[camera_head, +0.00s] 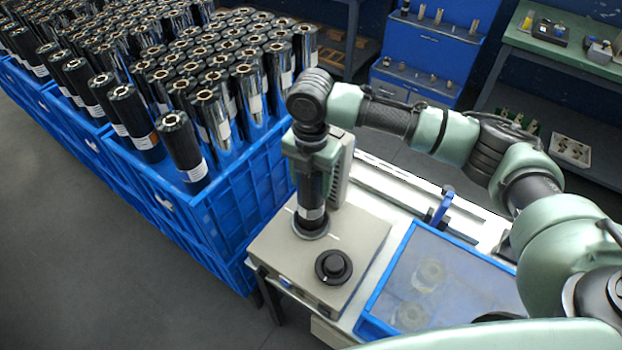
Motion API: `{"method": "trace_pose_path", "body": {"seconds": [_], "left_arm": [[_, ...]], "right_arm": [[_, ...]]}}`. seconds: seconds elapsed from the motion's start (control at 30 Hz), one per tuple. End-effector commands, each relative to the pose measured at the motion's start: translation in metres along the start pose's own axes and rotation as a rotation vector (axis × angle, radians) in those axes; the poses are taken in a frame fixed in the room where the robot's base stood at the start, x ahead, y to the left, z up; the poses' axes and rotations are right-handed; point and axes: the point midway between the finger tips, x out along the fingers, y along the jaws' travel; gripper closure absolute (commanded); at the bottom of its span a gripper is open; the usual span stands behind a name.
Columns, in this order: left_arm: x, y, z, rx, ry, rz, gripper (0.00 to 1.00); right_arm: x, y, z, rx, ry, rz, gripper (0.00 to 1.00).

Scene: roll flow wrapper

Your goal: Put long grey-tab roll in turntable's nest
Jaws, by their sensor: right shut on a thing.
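My right gripper (312,165) is shut on a dark upright roll (311,203) with a white label band near its lower end. The roll stands upright over the pale machine top (272,246), and its lower end is at a round grey ring (311,232), which looks like the turntable's nest. I cannot tell whether the roll is fully seated in it. The gripper and wrist hide the roll's upper part, and no grey tab shows. My left gripper is not in view.
Blue crates (228,210) packed with upright dark rolls stand at the left. A round black knob (333,267) sits in front of the ring. A blue-rimmed bin (378,293) is at the right. Blue shelves (430,55) and a green bench (560,45) stand behind.

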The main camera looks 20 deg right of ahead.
Motion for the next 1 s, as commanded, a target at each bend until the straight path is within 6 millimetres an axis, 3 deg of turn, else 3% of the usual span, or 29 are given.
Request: {"method": "trace_pose_path", "body": {"seconds": [0.23, 0.27, 0.3, 0.73, 0.87, 1.0], "left_arm": [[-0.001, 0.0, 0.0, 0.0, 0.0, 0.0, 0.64], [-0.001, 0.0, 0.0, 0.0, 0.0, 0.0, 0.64], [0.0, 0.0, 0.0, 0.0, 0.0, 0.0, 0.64], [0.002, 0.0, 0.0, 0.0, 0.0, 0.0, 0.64], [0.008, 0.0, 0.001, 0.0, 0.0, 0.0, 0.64], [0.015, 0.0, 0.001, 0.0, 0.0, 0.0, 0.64]], "right_arm": [[0.001, 0.001, 0.0, 0.0, 0.0, 0.004, 1.0], [0.002, 0.0, 0.0, 0.0, 0.0, 0.001, 0.34], [0.002, 0.0, 0.0, 0.0, 0.0, 0.001, 0.23], [-0.005, 0.001, 0.0, 0.0, -0.002, 0.004, 0.2], [-0.024, 0.001, 0.0, 0.0, -0.002, 0.006, 0.2], [-0.055, 0.002, 0.001, -0.001, -0.004, 0.007, 0.2]]}}
